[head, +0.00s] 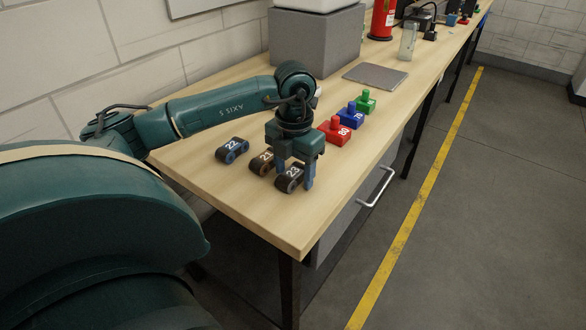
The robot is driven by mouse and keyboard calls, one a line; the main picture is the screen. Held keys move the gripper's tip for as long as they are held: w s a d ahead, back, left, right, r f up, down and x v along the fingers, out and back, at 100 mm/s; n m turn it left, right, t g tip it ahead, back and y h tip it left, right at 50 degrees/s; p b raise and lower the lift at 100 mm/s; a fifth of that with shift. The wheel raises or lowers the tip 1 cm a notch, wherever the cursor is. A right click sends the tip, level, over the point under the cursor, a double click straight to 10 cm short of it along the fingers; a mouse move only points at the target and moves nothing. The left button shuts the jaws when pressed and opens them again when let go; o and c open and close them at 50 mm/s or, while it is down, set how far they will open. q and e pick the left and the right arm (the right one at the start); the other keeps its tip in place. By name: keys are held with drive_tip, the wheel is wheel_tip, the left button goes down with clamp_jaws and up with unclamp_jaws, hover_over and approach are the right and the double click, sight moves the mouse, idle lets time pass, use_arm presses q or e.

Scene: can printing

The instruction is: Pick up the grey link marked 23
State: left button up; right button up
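The grey link marked 23 (287,181) lies on the wooden table near its front edge. My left gripper (295,173) points down over it, with its fingers apart, one on each side of the link. Whether the fingers touch the link cannot be made out. The right finger hides part of the link's right side. A second dark link (261,164) lies just left of it, its number partly hidden by the gripper. A link marked 22 (232,150) lies further left. My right gripper is not in view.
Red (334,132), blue (350,116) and green (366,102) pegged blocks stand behind the gripper. A grey plate (375,77), a clear bottle (408,41) and a large grey block (316,41) are further back. The table's front left is clear.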

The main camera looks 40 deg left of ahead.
use_arm(q)
drive_tip(key=c, duration=1)
